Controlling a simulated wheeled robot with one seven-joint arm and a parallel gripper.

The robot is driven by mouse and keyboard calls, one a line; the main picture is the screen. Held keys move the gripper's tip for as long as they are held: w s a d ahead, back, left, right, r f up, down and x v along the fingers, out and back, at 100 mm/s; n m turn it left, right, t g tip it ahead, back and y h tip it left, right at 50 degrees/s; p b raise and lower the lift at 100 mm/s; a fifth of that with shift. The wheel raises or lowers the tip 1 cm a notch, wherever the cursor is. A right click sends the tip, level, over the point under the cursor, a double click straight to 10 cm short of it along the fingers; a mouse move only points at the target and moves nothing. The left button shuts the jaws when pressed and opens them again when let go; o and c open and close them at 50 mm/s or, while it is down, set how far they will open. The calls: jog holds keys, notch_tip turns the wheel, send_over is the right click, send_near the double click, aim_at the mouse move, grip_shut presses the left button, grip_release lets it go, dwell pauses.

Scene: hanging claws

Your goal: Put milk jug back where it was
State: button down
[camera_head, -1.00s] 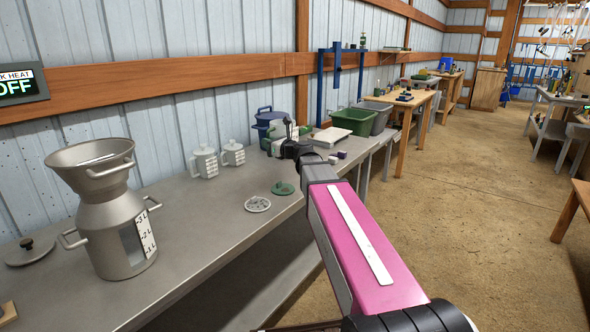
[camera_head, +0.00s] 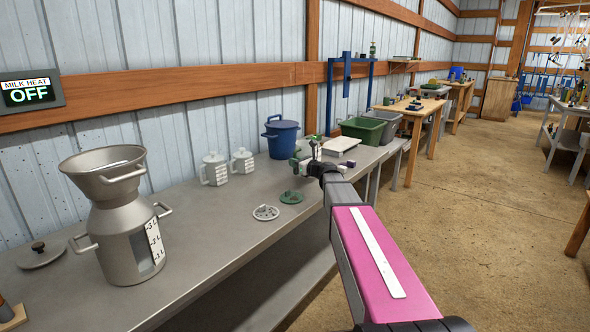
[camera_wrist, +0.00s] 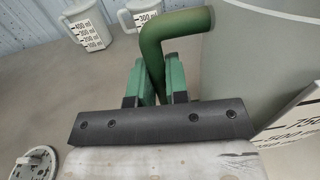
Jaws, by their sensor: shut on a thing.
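The milk jug (camera_wrist: 245,50) is a large grey metal vessel with a green bent handle (camera_wrist: 172,32) and a white scale label. It fills the right side of the wrist view. My gripper (camera_wrist: 158,82) is shut on the green handle, with one green finger pad on each side. In the head view my gripper (camera_head: 303,166) is over the far part of the grey bench. There the jug (camera_head: 313,149) is small and partly hidden behind the gripper. I cannot tell if its base touches the bench.
Two small measuring cups (camera_head: 214,170) (camera_head: 242,161) and a blue lidded pot (camera_head: 280,137) stand along the wall. A strainer disc (camera_head: 265,212) and green disc (camera_head: 291,197) lie nearer. A metal milk can (camera_head: 130,255) stands left. A white scale (camera_head: 340,145) and green bin (camera_head: 363,129) are beyond.

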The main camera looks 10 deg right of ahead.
jog(key=shift+f, duration=1.35)
jog(key=c, duration=1.1)
grip_release()
jog(key=shift+f, duration=0.1)
jog(key=v, duration=1.2)
